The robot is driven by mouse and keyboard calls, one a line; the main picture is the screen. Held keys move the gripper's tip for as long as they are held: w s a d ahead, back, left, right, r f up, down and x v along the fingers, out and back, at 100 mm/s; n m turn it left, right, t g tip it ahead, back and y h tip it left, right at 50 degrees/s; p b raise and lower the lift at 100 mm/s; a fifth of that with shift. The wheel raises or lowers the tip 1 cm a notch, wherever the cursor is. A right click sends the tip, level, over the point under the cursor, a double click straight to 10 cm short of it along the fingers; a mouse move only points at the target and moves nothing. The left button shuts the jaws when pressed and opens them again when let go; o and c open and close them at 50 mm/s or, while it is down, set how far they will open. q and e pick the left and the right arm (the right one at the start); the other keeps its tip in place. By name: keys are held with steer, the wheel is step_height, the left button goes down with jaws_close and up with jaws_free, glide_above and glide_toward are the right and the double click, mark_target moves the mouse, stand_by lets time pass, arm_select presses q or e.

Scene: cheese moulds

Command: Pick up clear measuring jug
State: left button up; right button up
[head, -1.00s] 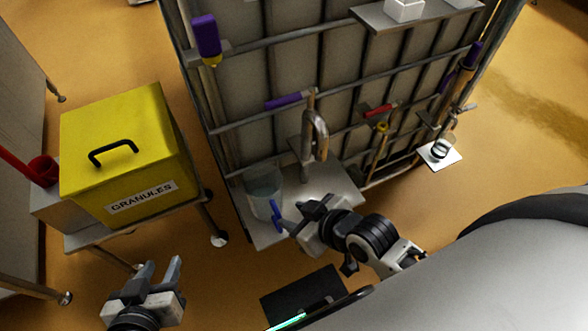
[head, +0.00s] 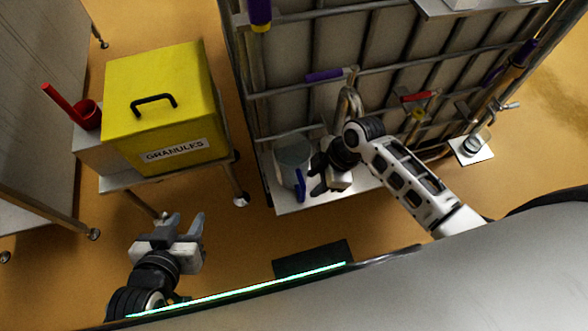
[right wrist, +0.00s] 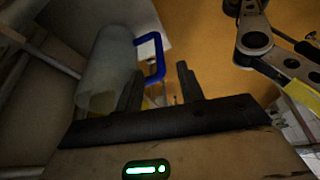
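The clear measuring jug (head: 290,158) with a blue handle stands on a pale shelf (head: 289,205) at the foot of the rack, under a curved metal tap. My right gripper (head: 314,180) is just right of the jug, with its fingers toward the handle. In the right wrist view the jug (right wrist: 106,72) lies left of the fingers, and the blue handle (right wrist: 158,60) is just beyond the fingertips of the gripper (right wrist: 158,75). The fingers are apart with nothing between them. My left gripper (head: 185,222) is open and empty, low at the left, away from the jug.
A yellow granules box (head: 163,105) stands on a metal-legged stand at the left, beside a red scoop (head: 85,113). Pipes and tools hang on the rack. Orange floor lies open between stand and rack.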

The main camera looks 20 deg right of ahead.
mark_target(305, 190)
steer(key=b+x, duration=0.1)
steer(key=x, duration=0.5)
steer(key=shift+a+f, duration=0.15)
steer(key=shift+f, duration=0.05)
steer(key=shift+c, duration=0.4)
steer(key=shift+w+r, duration=0.1)
jaws_close()
